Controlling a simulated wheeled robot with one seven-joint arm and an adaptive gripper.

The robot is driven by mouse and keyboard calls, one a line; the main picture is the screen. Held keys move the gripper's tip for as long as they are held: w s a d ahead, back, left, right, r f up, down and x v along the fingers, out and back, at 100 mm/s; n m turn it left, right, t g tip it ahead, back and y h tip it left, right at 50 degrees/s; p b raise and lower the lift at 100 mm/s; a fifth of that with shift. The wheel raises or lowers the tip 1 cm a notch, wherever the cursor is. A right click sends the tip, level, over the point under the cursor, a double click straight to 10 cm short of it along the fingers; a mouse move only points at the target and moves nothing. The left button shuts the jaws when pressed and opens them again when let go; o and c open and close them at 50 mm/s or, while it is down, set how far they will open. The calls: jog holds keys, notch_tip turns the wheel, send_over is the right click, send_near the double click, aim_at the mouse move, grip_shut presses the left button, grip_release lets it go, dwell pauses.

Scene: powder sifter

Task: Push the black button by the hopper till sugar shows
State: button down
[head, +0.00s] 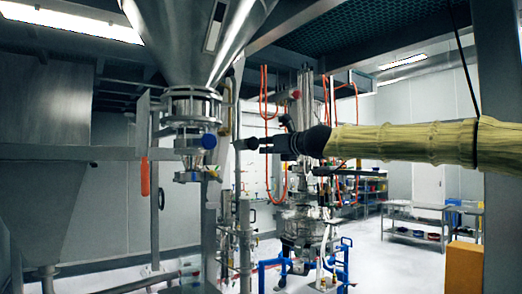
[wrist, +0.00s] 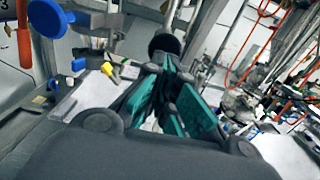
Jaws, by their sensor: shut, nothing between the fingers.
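The metal hopper (head: 192,45) hangs at the upper left of the head view and narrows to a clamped outlet. The black button (head: 246,144) is right of the outlet in the head view. In the wrist view the black button (wrist: 165,42) is a dark round knob just beyond my fingertips. My gripper (head: 266,143) points left at the button, at about its height, with its tips very close to it. I cannot tell whether they touch. In the wrist view my gripper (wrist: 171,68) has its teal-padded fingers together at the tips, with nothing between them.
A blue knob (head: 208,141) is on the outlet, left of the button; it also shows in the wrist view (wrist: 47,17). Pipes and a steel vessel (head: 303,225) with orange hoses stand behind my gripper. A steel table (head: 415,228) is at the back right.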

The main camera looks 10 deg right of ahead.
jog(key=v, duration=0.7)
jog(key=shift+d+b, duration=0.4)
jog(key=shift+b, duration=0.05)
jog(key=shift+f, duration=0.1)
dwell(1.3)
